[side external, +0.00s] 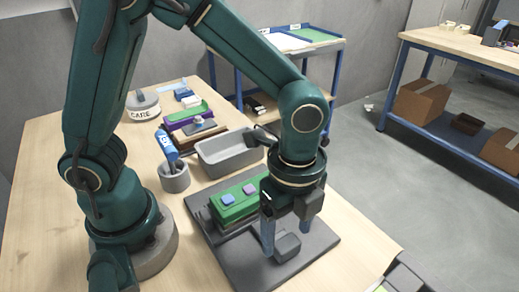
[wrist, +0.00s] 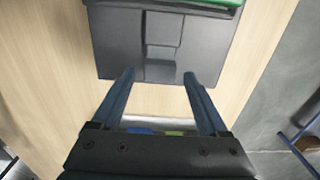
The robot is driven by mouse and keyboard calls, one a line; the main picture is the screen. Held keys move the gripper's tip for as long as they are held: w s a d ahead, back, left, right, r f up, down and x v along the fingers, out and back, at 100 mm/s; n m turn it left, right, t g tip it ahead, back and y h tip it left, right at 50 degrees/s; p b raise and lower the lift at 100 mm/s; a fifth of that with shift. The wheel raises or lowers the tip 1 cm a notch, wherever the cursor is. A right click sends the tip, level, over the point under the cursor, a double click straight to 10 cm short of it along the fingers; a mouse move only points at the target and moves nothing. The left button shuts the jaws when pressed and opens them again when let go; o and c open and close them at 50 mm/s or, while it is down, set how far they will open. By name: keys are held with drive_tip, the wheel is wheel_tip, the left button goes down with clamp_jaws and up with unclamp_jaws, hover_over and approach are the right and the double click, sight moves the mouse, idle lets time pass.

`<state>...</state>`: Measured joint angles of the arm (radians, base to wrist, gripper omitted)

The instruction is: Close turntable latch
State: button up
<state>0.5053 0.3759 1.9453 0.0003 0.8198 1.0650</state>
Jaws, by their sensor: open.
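A dark grey base plate (side external: 318,240) lies on the wooden bench, with a green-topped block (side external: 228,212) carrying two small blue and purple pieces. A dark grey raised block (side external: 287,247), possibly the latch, sits near the plate's front. In the wrist view the plate (wrist: 115,45) shows this raised block (wrist: 160,71) at its near edge, with a stepped strip behind it. My gripper (side external: 288,236) is open above the front of the plate. In the wrist view its two blue fingers (wrist: 159,78) stand on either side of the raised block, with gaps. Whether they touch the plate I cannot tell.
A grey bin (side external: 228,153), a grey cup with a blue tube (side external: 174,177) and a round grey piece marked CARE (side external: 143,107) stand behind the plate. A dark object (side external: 400,275) is at the bench's front right.

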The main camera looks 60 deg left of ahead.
drive_tip(key=shift+r, duration=2.35)
drive_tip(key=a+r+n+t, duration=0.4)
drive_tip(key=a+r+n, duration=0.3)
drive_tip(key=a+r, duration=0.1)
drive_tip(key=s+a+f+n+t, duration=0.1)
drive_tip(key=s+a+n, duration=0.3)
drive_tip(key=n, duration=0.6)
drive_tip(key=shift+s+f+t, duration=0.3)
drive_tip(key=shift+s+f, duration=0.2)
drive_tip(key=shift+s, duration=0.15)
drive_tip(key=shift+a, duration=0.1)
